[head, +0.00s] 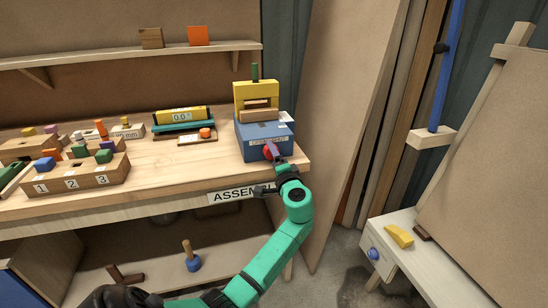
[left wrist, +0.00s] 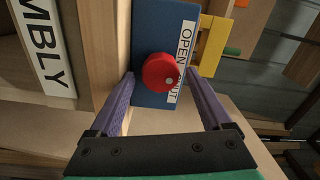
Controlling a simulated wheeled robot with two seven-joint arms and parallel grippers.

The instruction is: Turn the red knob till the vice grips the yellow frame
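The blue vice (head: 262,140) stands at the right end of the bench. The red knob (head: 271,151) is on its front face, and it shows large in the left wrist view (left wrist: 160,72). A label beside it reads OPEN and, partly hidden, what looks like SHUT. The yellow frame (head: 270,89) stands upright on top of the vice, with wooden pieces at its lower part; its edge shows in the left wrist view (left wrist: 212,47). My left gripper (left wrist: 159,82) is open, purple fingers either side of the knob, with visible gaps. My right gripper is out of view.
A teal holder (head: 180,126) with a yellow gauge sits left of the vice. Numbered wooden block trays (head: 90,182) fill the bench's left. A shelf (head: 120,56) runs above. A white side table (head: 425,255) holding a yellow piece stands at right.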

